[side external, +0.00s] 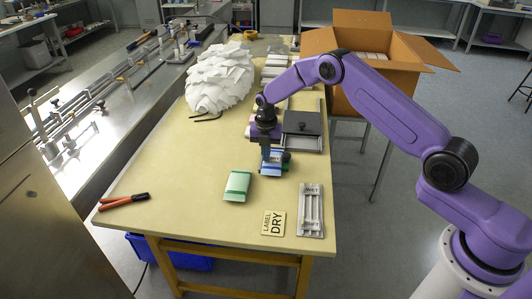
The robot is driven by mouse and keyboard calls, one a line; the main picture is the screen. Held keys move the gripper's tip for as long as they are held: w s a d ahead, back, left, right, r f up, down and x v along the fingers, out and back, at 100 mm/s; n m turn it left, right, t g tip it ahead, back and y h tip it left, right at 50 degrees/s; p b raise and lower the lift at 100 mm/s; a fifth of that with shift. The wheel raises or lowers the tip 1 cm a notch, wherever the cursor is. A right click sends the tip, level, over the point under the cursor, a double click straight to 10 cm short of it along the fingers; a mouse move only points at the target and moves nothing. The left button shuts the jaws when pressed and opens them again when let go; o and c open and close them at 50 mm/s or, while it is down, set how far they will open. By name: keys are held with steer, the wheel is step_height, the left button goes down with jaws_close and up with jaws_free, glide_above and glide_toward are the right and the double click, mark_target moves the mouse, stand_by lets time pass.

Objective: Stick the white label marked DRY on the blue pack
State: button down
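The blue pack (272,170) lies on the table below my gripper (270,156). My gripper points down over it and hides part of its top. I cannot tell whether the fingers touch the pack or hold anything. A pale card marked LABEL DRY (273,223) lies flat near the table's front edge. A grey holder (311,213) with light strips and small lettering, WET at its far end, stands to its right. I cannot make out a separate white DRY label.
A green pack (237,186) lies left of the blue pack. A grey lidded box (302,128) stands just behind. Orange-handled pliers (123,201) lie at the left. A cardboard box (365,50) stands at the back right.

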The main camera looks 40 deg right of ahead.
stand_by(0.4)
steer(key=c, duration=1.4)
jaws_free()
steer(key=o, duration=0.5)
step_height(320, 180, up, 8)
